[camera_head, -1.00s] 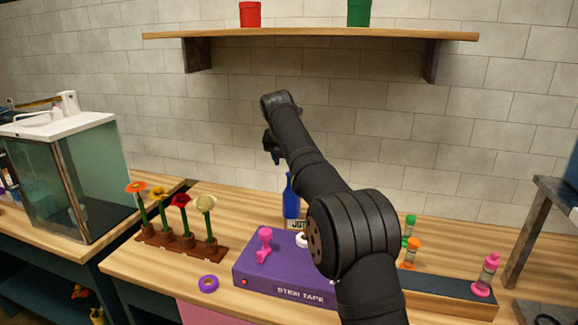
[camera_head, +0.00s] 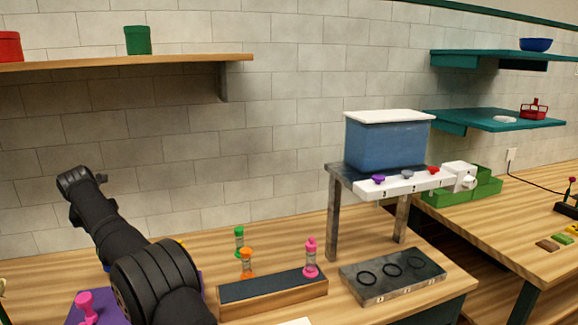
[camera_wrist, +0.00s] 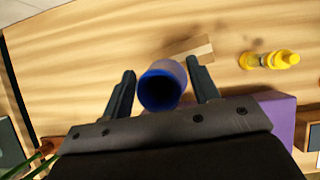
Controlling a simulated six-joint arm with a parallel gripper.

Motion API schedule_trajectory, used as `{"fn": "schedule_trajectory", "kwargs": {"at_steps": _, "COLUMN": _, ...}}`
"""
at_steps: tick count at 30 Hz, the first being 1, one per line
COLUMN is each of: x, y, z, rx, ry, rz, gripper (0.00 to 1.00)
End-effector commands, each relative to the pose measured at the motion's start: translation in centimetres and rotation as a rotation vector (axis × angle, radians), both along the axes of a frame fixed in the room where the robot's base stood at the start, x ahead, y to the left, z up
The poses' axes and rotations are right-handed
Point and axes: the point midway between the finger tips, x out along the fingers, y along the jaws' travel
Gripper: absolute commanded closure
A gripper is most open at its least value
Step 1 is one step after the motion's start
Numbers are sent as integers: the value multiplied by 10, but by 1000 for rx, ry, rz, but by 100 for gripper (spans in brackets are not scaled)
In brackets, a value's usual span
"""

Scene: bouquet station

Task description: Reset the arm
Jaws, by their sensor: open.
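My gripper (camera_wrist: 163,90) is open in the wrist view, with one dark finger on each side. A round blue object (camera_wrist: 161,86), perhaps the top of the blue bottle, shows between the fingers. I cannot tell whether either finger touches it. In the head view my dark arm reaches up from the lower left and bends over near the wall; its fingertips cannot be made out there.
A purple box (camera_wrist: 282,118) and a yellow object (camera_wrist: 270,60) lie to the right in the wrist view. In the head view, small timers stand by a wooden tray (camera_head: 272,287), left of a ringed plate (camera_head: 392,275). A tank (camera_head: 388,143) stands on a raised stand. A shelf (camera_head: 120,62) hangs above my arm.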

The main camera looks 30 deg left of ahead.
Motion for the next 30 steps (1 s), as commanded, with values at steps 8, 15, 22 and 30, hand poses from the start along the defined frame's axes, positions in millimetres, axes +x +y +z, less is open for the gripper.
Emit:
{"fn": "schedule_trajectory", "kwargs": {"at_steps": 8, "x": 4, "y": 5, "z": 9, "rx": 2, "ry": 0, "rz": 0, "gripper": 45}}
{"fn": "schedule_trajectory", "kwargs": {"at_steps": 15, "x": 4, "y": 5, "z": 17, "rx": 0, "ry": 0, "rz": 1, "gripper": 45}}
{"fn": "schedule_trajectory", "kwargs": {"at_steps": 22, "x": 4, "y": 5, "z": 17, "rx": 0, "ry": 0, "rz": 1, "gripper": 43}}
{"fn": "schedule_trajectory", "kwargs": {"at_steps": 30, "x": 4, "y": 5, "z": 17, "rx": 0, "ry": 0, "rz": 1, "gripper": 0}}
